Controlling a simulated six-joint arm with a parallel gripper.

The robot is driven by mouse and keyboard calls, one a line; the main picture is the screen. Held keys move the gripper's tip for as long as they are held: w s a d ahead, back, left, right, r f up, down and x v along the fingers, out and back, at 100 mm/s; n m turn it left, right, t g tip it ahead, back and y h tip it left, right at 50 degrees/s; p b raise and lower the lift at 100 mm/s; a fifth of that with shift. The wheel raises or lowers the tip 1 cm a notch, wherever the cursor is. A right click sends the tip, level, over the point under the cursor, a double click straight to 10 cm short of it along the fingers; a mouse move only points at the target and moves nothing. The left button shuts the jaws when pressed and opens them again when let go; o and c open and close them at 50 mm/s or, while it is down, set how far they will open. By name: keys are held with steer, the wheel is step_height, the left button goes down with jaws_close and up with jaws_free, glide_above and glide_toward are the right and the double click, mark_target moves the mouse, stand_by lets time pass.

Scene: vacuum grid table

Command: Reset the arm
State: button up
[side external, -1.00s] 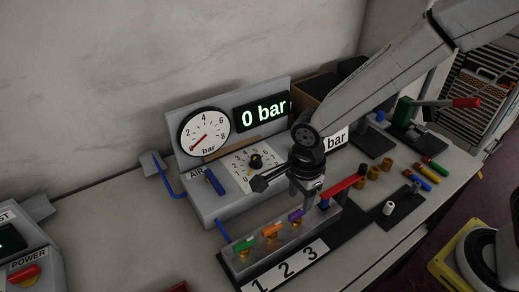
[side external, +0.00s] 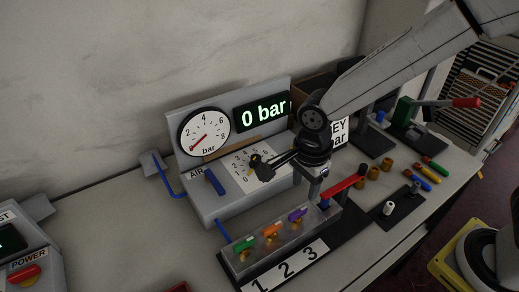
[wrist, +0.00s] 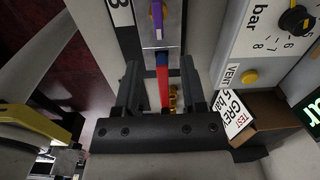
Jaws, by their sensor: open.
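My gripper (side external: 318,192) is above the right end of the valve manifold (side external: 258,258), close to the lever with a red handle (side external: 345,187). In the wrist view my gripper (wrist: 160,80) has its two dark fingers apart. The red handle (wrist: 163,90) shows between them with its blue part (wrist: 161,59), and nothing looks gripped. I cannot tell the exact height of the fingertips over the handle.
The air panel (side external: 232,165) with its dial gauge (side external: 204,131) and "0 bar" display (side external: 262,113) stands behind my gripper. Small coloured valve handles are on the manifold. Brown cylinders (side external: 373,172), coloured pens (side external: 430,171) and a black plate (side external: 397,206) lie to the right.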

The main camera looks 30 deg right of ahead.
steer(key=d+n, duration=0.5)
steer(key=s+d+n+t, duration=0.1)
steer(key=d+n, duration=0.1)
steer(key=d, duration=0.1)
steer(key=shift+r+n, duration=0.2)
steer(key=shift+n, duration=0.2)
steer(key=s+d+n+t, duration=0.1)
steer(key=s+d+n, duration=0.2)
steer(key=d+n, duration=0.5)
steer(key=shift+s+n, duration=0.25)
steer(key=shift+n, duration=0.55)
